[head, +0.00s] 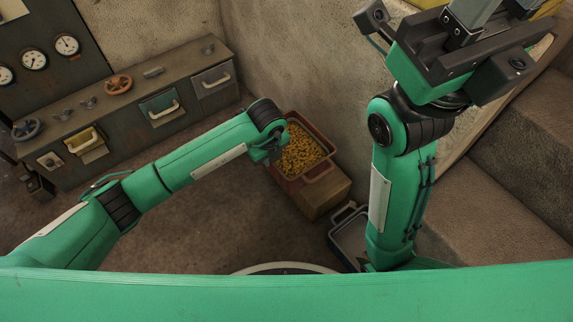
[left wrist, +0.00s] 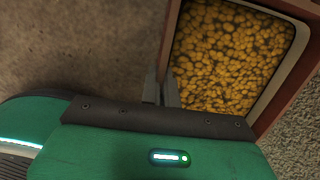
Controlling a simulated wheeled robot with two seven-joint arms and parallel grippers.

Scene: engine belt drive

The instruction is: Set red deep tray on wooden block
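The red deep tray (head: 327,140), full of small yellow pieces, is over the wooden block (head: 325,194). It covers much of the block's top and reaches past its back left. I cannot tell whether its whole base touches the block. My left gripper (head: 270,155) is at the tray's left side; its fingertips are mostly hidden in the head view. In the left wrist view, its two fingers (left wrist: 161,90) are close together, on either side of the tray's wall (left wrist: 171,35). My right gripper (head: 495,12) is raised at the top right, with its fingertips cut off.
A grey bench (head: 180,115) with drawers and handwheels runs along the left wall. A dark metal tray (head: 348,240) lies on the floor at the right of the block. Stone steps (head: 490,215) rise at the right. The floor left of the block is clear.

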